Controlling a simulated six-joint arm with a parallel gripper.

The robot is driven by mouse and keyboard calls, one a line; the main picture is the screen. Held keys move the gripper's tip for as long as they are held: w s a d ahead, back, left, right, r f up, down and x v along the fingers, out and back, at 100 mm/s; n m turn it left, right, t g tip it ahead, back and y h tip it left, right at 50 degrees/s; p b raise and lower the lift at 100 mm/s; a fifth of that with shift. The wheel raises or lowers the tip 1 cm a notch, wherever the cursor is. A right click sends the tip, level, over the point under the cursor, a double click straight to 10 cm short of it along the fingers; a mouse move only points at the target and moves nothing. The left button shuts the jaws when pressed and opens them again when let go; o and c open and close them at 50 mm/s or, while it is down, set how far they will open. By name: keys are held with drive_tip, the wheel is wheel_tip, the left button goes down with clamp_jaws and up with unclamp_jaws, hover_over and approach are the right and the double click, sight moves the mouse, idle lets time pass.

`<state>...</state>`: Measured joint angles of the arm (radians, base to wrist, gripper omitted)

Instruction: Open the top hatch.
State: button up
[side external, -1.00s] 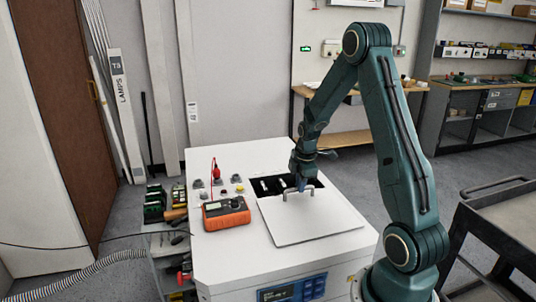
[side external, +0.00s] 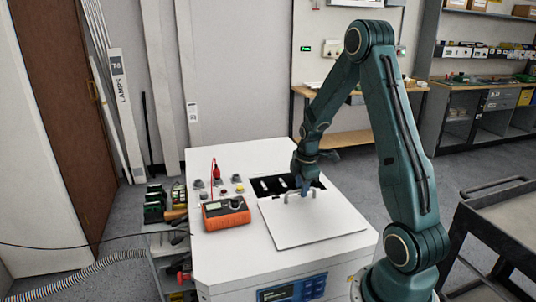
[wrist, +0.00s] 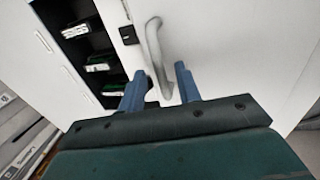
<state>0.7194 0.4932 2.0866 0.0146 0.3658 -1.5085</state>
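The top hatch (side external: 310,225) is a flat white panel on top of the white cabinet (side external: 225,270). A dark opening (side external: 270,185) is exposed along its far left edge. The hatch has a grey bar handle (side external: 288,198), which also shows in the wrist view (wrist: 154,45). My gripper (side external: 305,188) is at the handle, pointing down. In the wrist view my gripper's two blue fingers (wrist: 161,80) stand apart on either side of the handle's near end, with visible gaps. Contact with the handle is not visible.
Inside the opening are several green and white parts (wrist: 103,67). An orange meter (side external: 226,212) and several knobs (side external: 218,183) sit on the cabinet top left of the hatch. A dark cart (side external: 500,215) stands at the right.

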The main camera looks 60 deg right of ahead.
drive_tip(key=shift+r, duration=0.1)
wheel_tip(320, 180, up, 13)
drive_tip(key=s+a, duration=0.2)
drive_tip(key=shift+r, duration=0.2)
idle(0.4)
drive_tip(key=a+r+m+t, duration=0.1)
drive_tip(key=a+r+m, duration=0.1)
drive_tip(key=a+r, duration=0.5)
drive_tip(key=s+a+m+t, duration=0.1)
drive_tip(key=s+a+m, duration=0.2)
drive_tip(key=s+a, duration=0.3)
drive_tip(key=s+a+r+m+t+y, duration=0.1)
drive_tip(key=s+a+m, duration=0.3)
drive_tip(key=a, duration=0.9)
drive_tip(key=shift+s+a+r+t+y, duration=0.3)
drive_tip(key=shift+s+t, duration=0.2)
drive_tip(key=shift+s, duration=0.65)
